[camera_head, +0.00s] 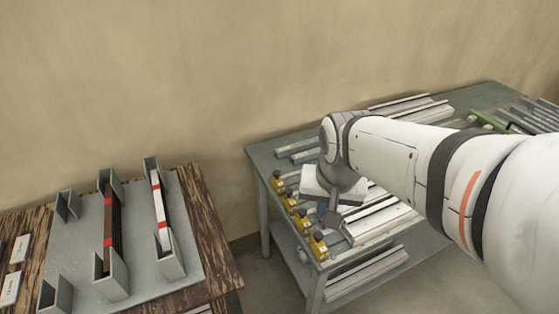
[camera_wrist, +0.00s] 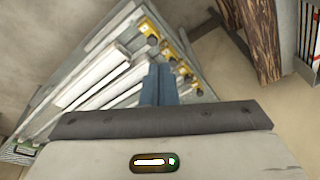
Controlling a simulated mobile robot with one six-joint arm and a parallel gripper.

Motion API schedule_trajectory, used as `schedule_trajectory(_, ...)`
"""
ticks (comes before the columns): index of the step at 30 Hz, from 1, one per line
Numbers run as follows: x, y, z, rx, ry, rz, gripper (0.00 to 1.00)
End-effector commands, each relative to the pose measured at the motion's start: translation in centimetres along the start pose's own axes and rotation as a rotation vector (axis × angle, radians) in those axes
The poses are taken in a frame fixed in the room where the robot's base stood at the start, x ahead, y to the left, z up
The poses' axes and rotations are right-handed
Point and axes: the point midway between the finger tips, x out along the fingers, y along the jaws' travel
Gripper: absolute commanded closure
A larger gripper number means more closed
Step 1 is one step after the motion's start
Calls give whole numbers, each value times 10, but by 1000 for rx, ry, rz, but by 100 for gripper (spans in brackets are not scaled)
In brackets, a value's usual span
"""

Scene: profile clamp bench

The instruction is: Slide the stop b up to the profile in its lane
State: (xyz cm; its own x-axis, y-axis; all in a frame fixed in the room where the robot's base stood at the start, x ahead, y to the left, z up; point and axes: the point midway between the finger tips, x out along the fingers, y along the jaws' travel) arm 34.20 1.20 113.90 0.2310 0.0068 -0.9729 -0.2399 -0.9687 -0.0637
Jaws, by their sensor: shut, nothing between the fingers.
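Several yellow stops with dark knobs stand in a row along the left end of the grey-green bench. In the head view one is at the back (camera_head: 277,181) and one at the front (camera_head: 318,245); I cannot read which is stop b. The wrist view shows a yellow stop (camera_wrist: 148,28) at the top of the row. Pale profiles lie in lanes on the bench, one of them a long light bar (camera_wrist: 100,68). My gripper (camera_head: 331,218) is over the bench end, close to the stops. Its blue-grey fingers (camera_wrist: 159,84) are shut and empty, hiding part of the lanes.
The bench (camera_head: 262,153) carries more metal bars at the back and right, and a lower shelf holds pale bars (camera_head: 365,275). At left, a wooden table (camera_head: 205,215) bears a grey plate with upright holders and red-marked strips. A floor gap separates them.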

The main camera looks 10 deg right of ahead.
Motion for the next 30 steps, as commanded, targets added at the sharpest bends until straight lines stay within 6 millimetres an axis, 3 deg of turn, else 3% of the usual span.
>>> schedule_trajectory(3, 28, -17, -30, 205, -57, 19, 100)
schedule_trajectory(9, 86, -45, -71, 563, -124, 71, 100)
schedule_trajectory(16, 149, -68, -93, 873, -165, 141, 100)
schedule_trajectory(21, 171, -75, -98, 979, -172, 166, 100)
schedule_trajectory(30, 188, -75, -96, 1000, -173, 171, 100)
